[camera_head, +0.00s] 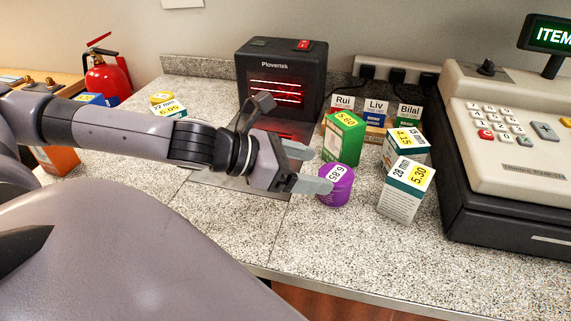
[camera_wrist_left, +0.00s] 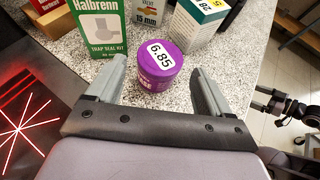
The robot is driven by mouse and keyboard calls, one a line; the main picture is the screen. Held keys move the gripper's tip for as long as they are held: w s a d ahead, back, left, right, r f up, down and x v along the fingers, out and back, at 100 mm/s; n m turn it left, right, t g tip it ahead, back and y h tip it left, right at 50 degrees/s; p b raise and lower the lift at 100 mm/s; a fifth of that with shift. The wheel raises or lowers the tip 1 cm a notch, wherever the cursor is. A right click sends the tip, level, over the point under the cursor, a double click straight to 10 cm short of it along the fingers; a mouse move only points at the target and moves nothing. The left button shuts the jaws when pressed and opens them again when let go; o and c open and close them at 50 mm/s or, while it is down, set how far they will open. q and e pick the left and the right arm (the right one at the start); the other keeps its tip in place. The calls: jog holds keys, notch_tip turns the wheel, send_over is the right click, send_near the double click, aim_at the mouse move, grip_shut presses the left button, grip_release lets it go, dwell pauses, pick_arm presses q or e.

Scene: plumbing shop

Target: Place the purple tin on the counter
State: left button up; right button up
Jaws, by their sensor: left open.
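The purple tin (camera_head: 336,186) stands upright on the speckled counter (camera_head: 230,236), with a white 6.85 label on its lid. My left gripper (camera_head: 308,168) reaches in from the left, with its fingertips at the tin's near left and far left sides. In the left wrist view, the purple tin (camera_wrist_left: 160,66) stands just past and between the two open fingers (camera_wrist_left: 161,85), with visible gaps on both sides. The fingers do not grip it.
A green box (camera_head: 342,138) stands just behind the tin. White boxes priced 5.30 (camera_head: 405,190) and 4.15 (camera_head: 404,148) stand to its right, before the cash register (camera_head: 510,140). A black scanner (camera_head: 281,80) glows red at the back. The counter in front is clear.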

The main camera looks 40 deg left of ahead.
pick_arm(q)
jog(key=shift+b+v, duration=1)
jog(key=shift+v, duration=1.2)
jog(key=shift+s, duration=0.1)
